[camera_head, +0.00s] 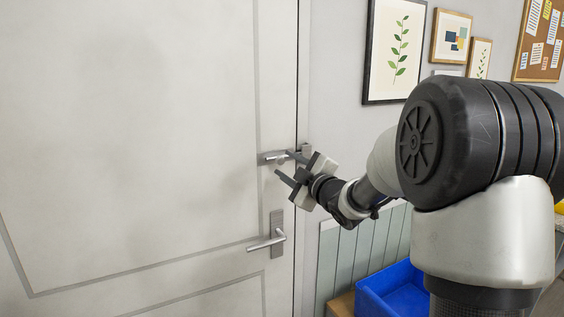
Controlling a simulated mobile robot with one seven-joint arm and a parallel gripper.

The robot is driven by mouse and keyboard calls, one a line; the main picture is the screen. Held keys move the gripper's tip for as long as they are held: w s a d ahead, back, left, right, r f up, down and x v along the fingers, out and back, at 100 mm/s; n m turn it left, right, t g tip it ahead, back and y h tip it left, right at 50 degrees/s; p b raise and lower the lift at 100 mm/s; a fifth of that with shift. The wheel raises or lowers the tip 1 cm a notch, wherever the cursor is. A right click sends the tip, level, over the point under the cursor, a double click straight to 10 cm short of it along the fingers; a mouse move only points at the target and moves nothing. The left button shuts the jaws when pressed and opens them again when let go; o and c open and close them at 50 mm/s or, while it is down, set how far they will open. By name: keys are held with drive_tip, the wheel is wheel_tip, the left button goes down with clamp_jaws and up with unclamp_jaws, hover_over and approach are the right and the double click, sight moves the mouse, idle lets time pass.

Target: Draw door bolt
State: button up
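The door bolt (267,157) is a small grey metal fitting near the right edge of the white door (130,130), above the lever handle. It reaches toward the door frame, and its right part is partly hidden by my gripper. My gripper (283,163) comes in from the right, with two dark fingers spread apart. The upper finger overlaps the bolt in the picture, and the lower finger is just below it. A small knob seems to lie near the fingertips. I cannot tell whether the fingers touch it.
A lever handle (268,242) with a tall plate is below the bolt. The door is closed in its frame (302,80). Right of it are framed pictures (393,50), a corkboard (541,40), green wall panelling (345,250) and a blue bin (395,292) low down.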

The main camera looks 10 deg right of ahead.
drive_tip(key=shift+x, duration=1.4)
clamp_jaws()
drive_tip(key=shift+s, duration=0.1)
